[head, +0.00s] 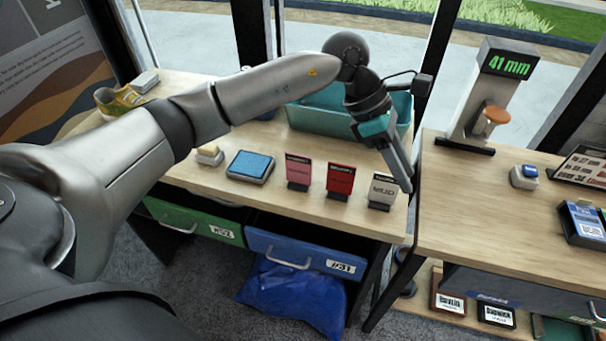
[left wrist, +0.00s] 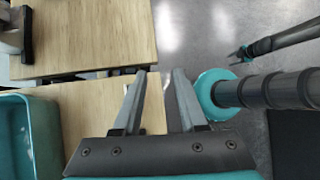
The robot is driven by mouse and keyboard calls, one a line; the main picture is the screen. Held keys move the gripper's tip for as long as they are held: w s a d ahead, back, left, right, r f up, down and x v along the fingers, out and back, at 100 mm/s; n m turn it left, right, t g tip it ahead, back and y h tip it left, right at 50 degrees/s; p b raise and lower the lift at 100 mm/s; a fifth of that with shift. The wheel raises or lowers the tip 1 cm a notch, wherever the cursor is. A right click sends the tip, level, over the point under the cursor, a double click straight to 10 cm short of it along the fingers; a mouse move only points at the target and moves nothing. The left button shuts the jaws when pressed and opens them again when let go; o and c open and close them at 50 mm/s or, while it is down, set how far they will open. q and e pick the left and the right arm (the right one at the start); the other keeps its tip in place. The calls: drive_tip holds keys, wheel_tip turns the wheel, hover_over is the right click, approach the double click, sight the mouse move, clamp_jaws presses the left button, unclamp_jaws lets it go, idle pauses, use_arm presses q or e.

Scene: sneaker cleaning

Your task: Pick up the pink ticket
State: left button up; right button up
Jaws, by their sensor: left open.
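The pink ticket (head: 298,170) stands upright in a dark holder on the wooden table, left of a red ticket (head: 340,180) and a grey ticket (head: 382,190). My left gripper (head: 403,184) points down at the table's right end, beside the grey ticket and well right of the pink one. In the left wrist view its two fingers (left wrist: 160,75) are apart with nothing between them. The pink ticket does not show there. A small dark gripper, seemingly my right one (left wrist: 240,55), shows at the upper right of that view; its jaws are too small to judge.
A teal bin (head: 318,118) stands behind the tickets. A blue pad (head: 250,166) and a sponge-like block (head: 210,154) lie to their left. A second table (head: 470,195) with a gauge stand (head: 487,95) is on the right, across a narrow gap.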

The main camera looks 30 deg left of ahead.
use_arm(q)
drive_tip(key=w+a+y, duration=0.2)
drive_tip(key=a+y, duration=0.3)
drive_tip(key=a, duration=0.6)
drive_tip(key=y+b, duration=0.1)
drive_tip(key=y, duration=0.3)
hover_over(295, 182)
wheel_tip(295, 182, down, 6)
drive_tip(key=shift+g, duration=0.3)
drive_tip(key=shift+w+d+f, duration=0.1)
drive_tip(key=shift+f, duration=1.35)
drive_tip(key=shift+w+d+f, duration=0.1)
drive_tip(key=shift+f, duration=1.3)
drive_tip(key=shift+c, duration=0.3)
clamp_jaws()
